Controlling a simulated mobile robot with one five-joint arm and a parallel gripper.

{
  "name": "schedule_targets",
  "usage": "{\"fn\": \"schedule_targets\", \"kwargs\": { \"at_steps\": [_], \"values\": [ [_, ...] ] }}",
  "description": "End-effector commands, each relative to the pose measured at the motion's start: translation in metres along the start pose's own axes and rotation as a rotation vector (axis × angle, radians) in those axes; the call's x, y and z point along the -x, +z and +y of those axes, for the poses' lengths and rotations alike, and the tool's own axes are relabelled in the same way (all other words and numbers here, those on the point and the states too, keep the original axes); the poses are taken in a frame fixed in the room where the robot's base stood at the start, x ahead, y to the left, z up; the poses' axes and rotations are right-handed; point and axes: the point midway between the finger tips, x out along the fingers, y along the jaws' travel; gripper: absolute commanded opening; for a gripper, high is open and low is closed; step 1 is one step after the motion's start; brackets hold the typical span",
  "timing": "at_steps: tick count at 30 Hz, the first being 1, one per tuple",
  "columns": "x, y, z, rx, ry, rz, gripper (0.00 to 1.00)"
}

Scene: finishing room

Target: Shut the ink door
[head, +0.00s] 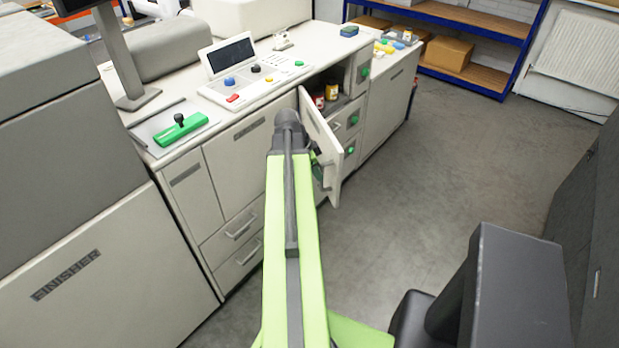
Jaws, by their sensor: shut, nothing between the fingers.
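The ink door (325,136) is a white cabinet door in the middle of the view. It stands swung open, out from the cabinet front, with its free edge toward the aisle. Behind it an open compartment shows small ink jars (331,92) with red and yellow colours. My green arm reaches up to the left of the door. My gripper (318,168) shows only as a small dark part beside the door's near face, partly hidden behind my arm. It is shut and empty. I cannot tell whether it touches the door.
Drawers with green knobs (353,120) sit beyond the door. The grey floor (430,190) right of the door is clear. A blue shelf (470,20) stands at the back.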

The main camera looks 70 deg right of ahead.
Motion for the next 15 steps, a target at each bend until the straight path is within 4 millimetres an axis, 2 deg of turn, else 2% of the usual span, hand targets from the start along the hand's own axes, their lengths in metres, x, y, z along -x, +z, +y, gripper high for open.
{"fn": "schedule_targets", "kwargs": {
  "at_steps": [1, 3, 6, 15],
  "values": [
    [-0.019, 0.004, 0.0, -0.001, 0.0, 0.0, 0.0],
    [-0.012, -0.015, -0.001, -0.004, 0.0, 0.0, 0.0],
    [-0.017, -0.027, -0.001, -0.002, 0.0, 0.0, 0.0],
    [-0.021, -0.038, 0.0, 0.001, -0.001, 0.0, 0.0]
  ]
}}
